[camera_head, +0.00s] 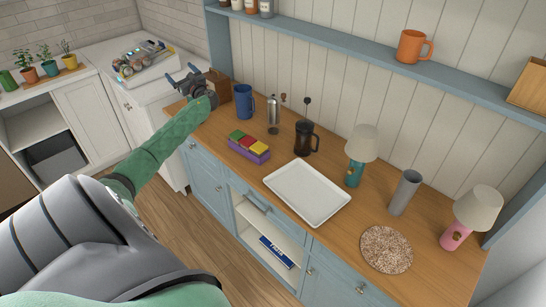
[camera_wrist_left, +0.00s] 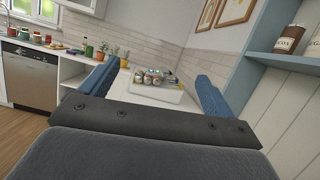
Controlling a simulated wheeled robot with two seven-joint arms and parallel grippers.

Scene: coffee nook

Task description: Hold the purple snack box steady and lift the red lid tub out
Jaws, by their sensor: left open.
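The purple snack box (camera_head: 241,153) sits on the wooden counter in the head view. Green, red and yellow lids show along its top. The red lid tub (camera_head: 247,142) is in the middle, between the green lid tub (camera_head: 237,135) and the yellow lid tub (camera_head: 259,148). My left gripper (camera_head: 180,75) is open and empty, up and to the left of the box, near the counter's far left end. In the left wrist view its two blue fingers (camera_wrist_left: 155,85) stand wide apart, and the box does not show there. My right gripper is not in view.
Farther right are a teal lamp (camera_head: 354,172) and a grey cup (camera_head: 404,193).

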